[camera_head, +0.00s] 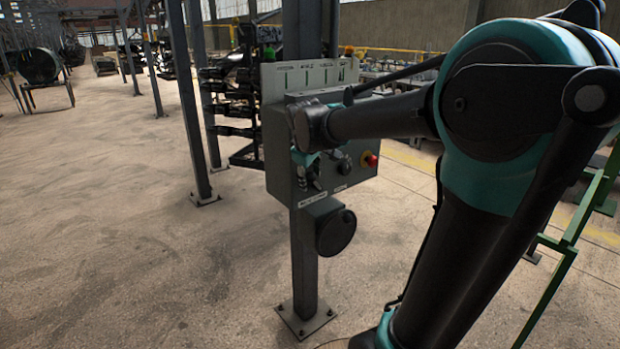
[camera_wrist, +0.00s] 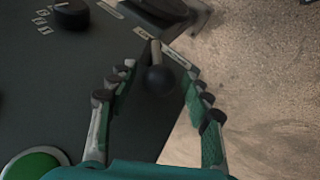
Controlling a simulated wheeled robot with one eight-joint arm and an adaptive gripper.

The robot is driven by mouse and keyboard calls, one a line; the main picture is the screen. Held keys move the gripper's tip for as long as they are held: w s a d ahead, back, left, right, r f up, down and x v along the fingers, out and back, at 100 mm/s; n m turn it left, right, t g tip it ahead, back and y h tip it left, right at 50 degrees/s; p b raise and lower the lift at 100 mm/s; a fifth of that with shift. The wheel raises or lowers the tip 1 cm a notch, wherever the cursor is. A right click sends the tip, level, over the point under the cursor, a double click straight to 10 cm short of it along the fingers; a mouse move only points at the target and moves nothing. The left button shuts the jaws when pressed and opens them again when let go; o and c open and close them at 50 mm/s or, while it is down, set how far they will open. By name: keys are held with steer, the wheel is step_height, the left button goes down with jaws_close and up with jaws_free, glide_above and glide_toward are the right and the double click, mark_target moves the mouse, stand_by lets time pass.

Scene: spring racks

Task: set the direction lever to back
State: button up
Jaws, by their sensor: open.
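The direction lever, a short stick with a black ball knob (camera_wrist: 159,79), stands out from the grey control box in the wrist view. The ball lies between the two fingers of my gripper (camera_wrist: 158,88), with a gap on each side. My gripper is open and neither finger visibly touches the ball. In the head view the control box (camera_head: 278,165) stands on a post, and my gripper (camera_head: 307,172) is at its front face. My arm hides part of the box there, and the lever cannot be made out. The lever's exact setting cannot be told.
A green button (camera_wrist: 34,166) and a black knob (camera_wrist: 71,14) are on the panel in the wrist view. A red button (camera_head: 371,160) is on the box's right side. A round black part (camera_head: 336,232) hangs below it. Open floor lies to the left.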

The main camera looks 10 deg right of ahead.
steer(key=v, duration=1.1)
steer(key=shift+s+r, duration=0.25)
steer(key=shift+r, duration=0.1)
steer(key=s+d+f+m, duration=0.3)
steer(key=s+f, duration=0.3)
steer(key=f, duration=0.4)
steer(key=s+d+f+m+y, duration=0.1)
steer(key=s+d+f+m, duration=0.2)
steer(key=s+f, duration=0.3)
steer(key=s+d+f+m+g, duration=0.1)
steer(key=s+d+f+m, duration=0.2)
steer(key=f, duration=1.1)
steer(key=s, duration=0.3)
steer(key=shift+d+f, duration=0.2)
steer(key=shift+f, duration=0.15)
